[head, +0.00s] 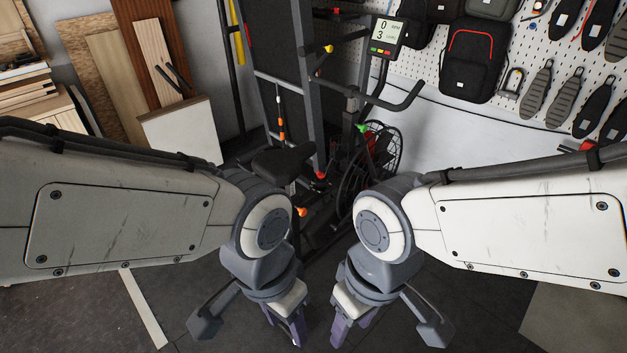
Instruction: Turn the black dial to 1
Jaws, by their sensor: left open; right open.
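I cannot make out a black dial in the head view. An exercise bike (285,160) stands ahead, with a small display (387,36) on its post. The display shows a 0 above a 3 and has coloured buttons below. My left gripper (294,335) and my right gripper (342,335) point down side by side at the bottom of the picture. Both are apart from the bike. Nothing shows between their fingers, whose tips are small and partly hidden.
A black rack frame (312,80) with coloured knobs stands at the bike. Wooden boards (155,50) and a white panel (182,130) lean at the left. A pegboard (540,50) at the right holds backpacks (472,70) and shoe-like items. Dark floor (480,300) lies open at the lower right.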

